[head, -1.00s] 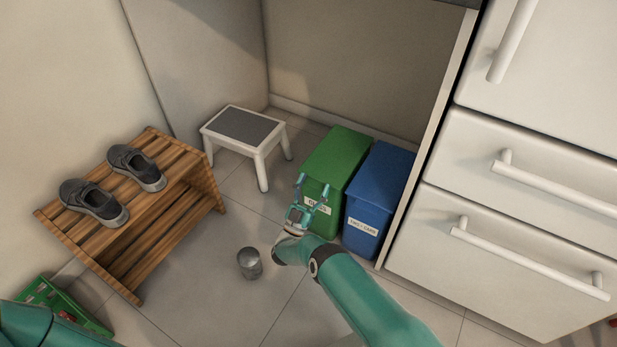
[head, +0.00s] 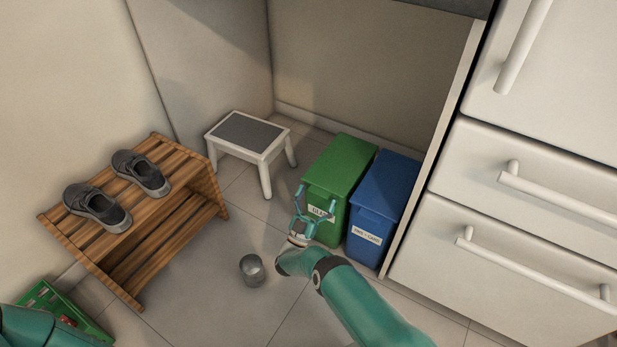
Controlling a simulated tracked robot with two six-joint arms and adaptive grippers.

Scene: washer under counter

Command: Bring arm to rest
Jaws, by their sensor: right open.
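My right arm reaches in from the bottom right. Its gripper (head: 316,203) is open and empty, in front of the green bin (head: 343,165). Its fingers overlap the bin's label in the picture; I cannot tell whether they touch it. A grey metal can (head: 252,270) stands on the floor to the left of the right arm, apart from it. Part of my left arm shows at the bottom left corner; its gripper is out of the picture.
A blue bin (head: 384,199) stands beside the green one, next to white drawers (head: 520,245). A step stool (head: 249,134) stands behind. A wooden rack (head: 120,258) with grey shoes (head: 141,172) is at left, a green crate (head: 72,313) below it. Floor around the can is clear.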

